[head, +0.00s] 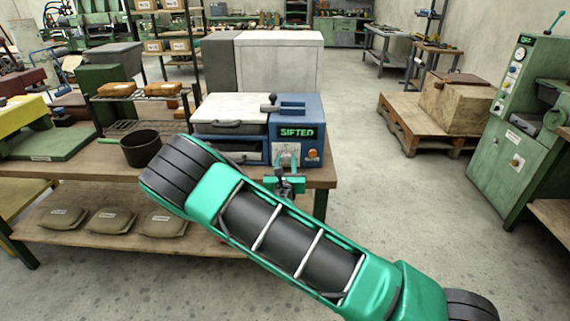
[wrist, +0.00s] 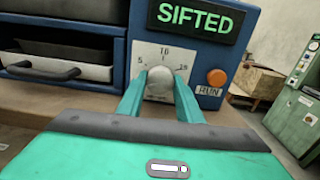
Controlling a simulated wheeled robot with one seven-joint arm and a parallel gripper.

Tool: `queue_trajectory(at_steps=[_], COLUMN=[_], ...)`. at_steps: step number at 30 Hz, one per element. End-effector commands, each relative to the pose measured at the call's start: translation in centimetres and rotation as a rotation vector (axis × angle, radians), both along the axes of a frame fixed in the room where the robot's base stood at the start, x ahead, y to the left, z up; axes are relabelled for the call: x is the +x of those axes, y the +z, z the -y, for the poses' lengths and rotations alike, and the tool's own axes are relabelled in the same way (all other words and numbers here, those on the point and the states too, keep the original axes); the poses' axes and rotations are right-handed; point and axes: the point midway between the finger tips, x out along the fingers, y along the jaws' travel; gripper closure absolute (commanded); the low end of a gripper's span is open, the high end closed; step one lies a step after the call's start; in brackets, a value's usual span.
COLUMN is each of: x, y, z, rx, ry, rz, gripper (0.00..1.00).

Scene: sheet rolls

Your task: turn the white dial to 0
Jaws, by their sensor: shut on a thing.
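The white dial (wrist: 159,84) is a round knob on a pale scale plate (wrist: 166,55) on the front of a blue machine (head: 292,118). The plate shows a 5 at left, a 10 at the top and a number at right that I cannot read surely. No 0 shows; the lower plate is hidden by my gripper. My gripper (wrist: 162,80) has its two green fingers on either side of the dial, shut on it. In the head view my gripper (head: 287,186) is at the machine's front, below the plate. I cannot see which way the dial points.
The machine's display (wrist: 197,19) reads SIFTED in green. An orange button (wrist: 217,77) marked RUN is just right of the dial. A drawer handle (wrist: 44,72) sticks out at left. A black pot (head: 142,149) stands on the table.

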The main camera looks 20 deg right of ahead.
Motion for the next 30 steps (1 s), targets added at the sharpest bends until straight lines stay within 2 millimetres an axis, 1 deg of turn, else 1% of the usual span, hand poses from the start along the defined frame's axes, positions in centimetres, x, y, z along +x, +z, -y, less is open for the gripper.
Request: queue_trajectory(at_steps=[1,6,12,28,29,30], x=[-0.11,-0.13,-0.14,-0.14,-0.14,-0.14], y=[-0.53,-0.55,-0.57,-0.58,-0.57,-0.53], z=[-0.3,-0.29,-0.29,-0.24,-0.24,-0.21], rx=[-0.023,-0.105,-0.16,-0.178,-0.178,-0.18], ry=[0.006,0.006,0.006,0.006,0.005,0.005], rz=[-0.019,-0.046,-0.064,-0.069,-0.069,-0.069], gripper=[0.9,0.9,0.9,0.9,0.61,0.51])
